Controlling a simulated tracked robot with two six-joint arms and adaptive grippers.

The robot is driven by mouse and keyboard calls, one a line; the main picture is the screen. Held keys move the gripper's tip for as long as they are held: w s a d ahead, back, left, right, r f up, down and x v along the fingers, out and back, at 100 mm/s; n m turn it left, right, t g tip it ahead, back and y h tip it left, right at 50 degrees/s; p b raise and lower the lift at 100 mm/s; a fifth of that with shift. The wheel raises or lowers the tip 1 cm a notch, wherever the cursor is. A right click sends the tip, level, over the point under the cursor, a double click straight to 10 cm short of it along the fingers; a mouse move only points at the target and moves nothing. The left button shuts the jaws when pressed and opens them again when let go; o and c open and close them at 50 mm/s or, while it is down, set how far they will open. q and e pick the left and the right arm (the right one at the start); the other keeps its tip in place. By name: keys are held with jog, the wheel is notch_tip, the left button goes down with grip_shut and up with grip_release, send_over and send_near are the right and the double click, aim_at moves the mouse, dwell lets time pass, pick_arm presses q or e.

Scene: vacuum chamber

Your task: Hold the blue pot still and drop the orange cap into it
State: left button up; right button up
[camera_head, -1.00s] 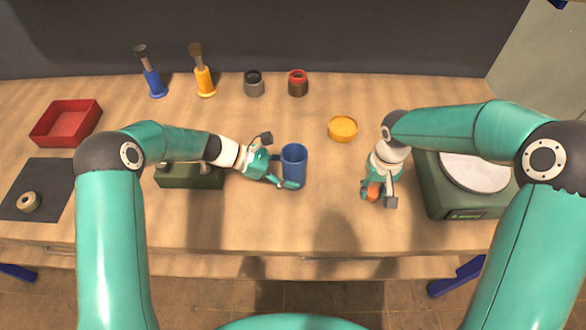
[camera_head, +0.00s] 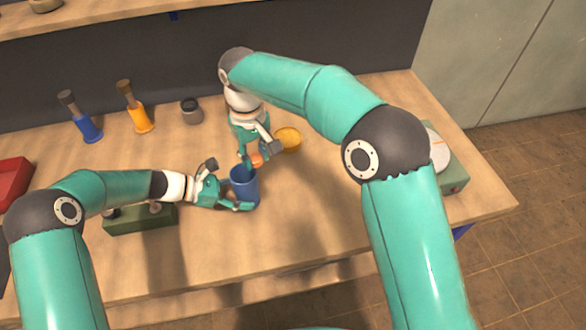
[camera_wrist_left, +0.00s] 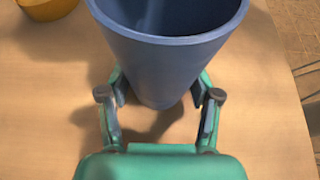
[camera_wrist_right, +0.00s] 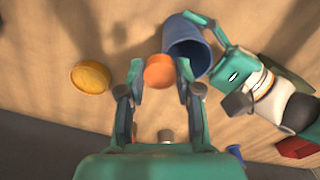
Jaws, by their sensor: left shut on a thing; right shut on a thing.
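The blue pot (camera_head: 245,187) stands upright on the table, and it fills the top of the left wrist view (camera_wrist_left: 170,62). My left gripper (camera_head: 238,202) is shut on the pot, its fingers on either side of it. The orange cap (camera_head: 257,159) is in my right gripper (camera_head: 256,156), above and close to the pot's far rim. In the right wrist view the cap (camera_wrist_right: 160,71) sits between the fingertips, beside the pot's opening (camera_wrist_right: 186,48) in the picture. The inside of the pot is mostly hidden in the head view.
A green block (camera_head: 140,219) sits under my left arm. A blue brush (camera_head: 86,122), a yellow brush (camera_head: 137,112) and a grey jar (camera_head: 191,111) stand at the back.

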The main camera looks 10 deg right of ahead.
aim_at(241, 164)
jog(key=shift+s+a+f+n, duration=0.15)
jog(key=shift+a+n, duration=0.1)
jog(key=shift+a, duration=0.6)
jog(key=shift+s+a+f+n, duration=0.15)
jog(key=shift+a+n, duration=0.1)
jog(key=shift+a, duration=0.6)
jog(key=shift+f, duration=0.5)
dwell(1.0)
jog(key=o, duration=1.2)
jog(key=shift+r, duration=0.1)
dwell(0.3)
jog(key=shift+r, duration=2.4)
pick_arm(q)
jog(key=o, duration=1)
